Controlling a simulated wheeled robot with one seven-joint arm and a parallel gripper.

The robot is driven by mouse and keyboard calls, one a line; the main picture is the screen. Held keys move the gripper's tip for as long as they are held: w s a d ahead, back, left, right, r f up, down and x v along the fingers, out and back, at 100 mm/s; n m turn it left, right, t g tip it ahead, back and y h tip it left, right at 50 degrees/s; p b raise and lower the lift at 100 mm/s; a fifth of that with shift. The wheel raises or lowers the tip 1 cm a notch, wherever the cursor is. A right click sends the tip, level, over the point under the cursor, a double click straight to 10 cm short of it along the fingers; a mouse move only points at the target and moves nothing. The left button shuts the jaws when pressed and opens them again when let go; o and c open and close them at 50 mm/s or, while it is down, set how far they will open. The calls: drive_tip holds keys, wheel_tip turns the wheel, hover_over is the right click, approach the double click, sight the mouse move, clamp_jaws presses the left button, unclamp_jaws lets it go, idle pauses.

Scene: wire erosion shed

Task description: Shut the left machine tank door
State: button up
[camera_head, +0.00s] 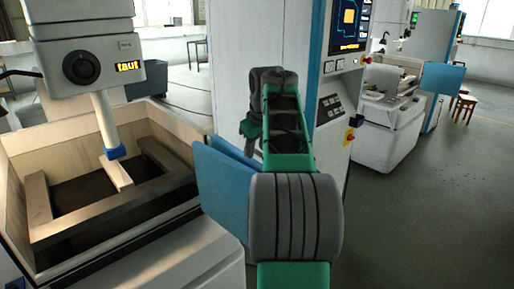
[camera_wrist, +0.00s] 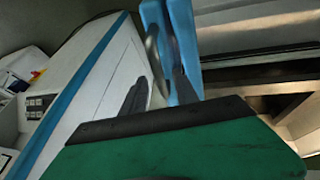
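The left machine's tank door is a blue panel (camera_head: 222,188) standing open at the right front corner of the tank (camera_head: 175,122). In the wrist view the door (camera_wrist: 183,40) shows edge-on at top centre, with a curved grey handle (camera_wrist: 152,48) on its left side. My gripper (camera_wrist: 160,76) is open, its two dark fingers apart. The handle's lower end shows between the fingertips; I cannot tell whether either finger touches it.
A white machine cabinet with a blue stripe (camera_head: 320,75) and a control panel (camera_head: 330,108) stands close behind my arm. A second machine (camera_head: 388,125) with a blue door (camera_head: 442,77) is further right. The floor (camera_head: 425,225) at the right is clear.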

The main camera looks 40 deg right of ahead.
drive_tip(key=shift+c, duration=0.3)
clamp_jaws()
idle(1.0)
